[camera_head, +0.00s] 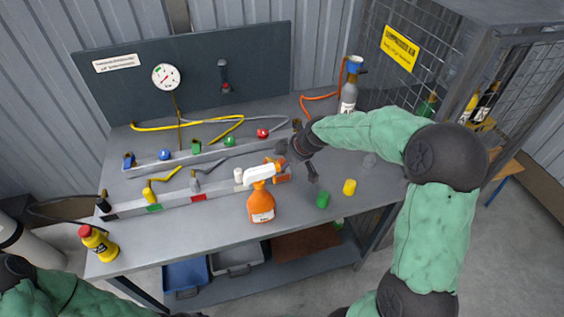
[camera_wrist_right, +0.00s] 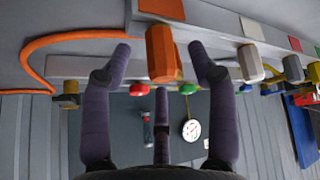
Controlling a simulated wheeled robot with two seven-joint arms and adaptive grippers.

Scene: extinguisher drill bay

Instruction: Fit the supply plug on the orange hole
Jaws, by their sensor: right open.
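The supply plug appears to be the orange block (camera_wrist_right: 163,55) between the fingers of my right gripper (camera_wrist_right: 165,65) in the wrist view. The fingers are open, with gaps on both sides of the block. The hole is hidden. My left gripper is out of view.
An orange spray bottle (camera_head: 261,207) stands close in front of the rail. Green (camera_head: 322,200) and yellow (camera_head: 349,187) caps lie to the right. A grey cylinder (camera_head: 349,97) stands behind my right arm. Other coloured fittings line the rails. A yellow bottle (camera_head: 98,243) stands front left.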

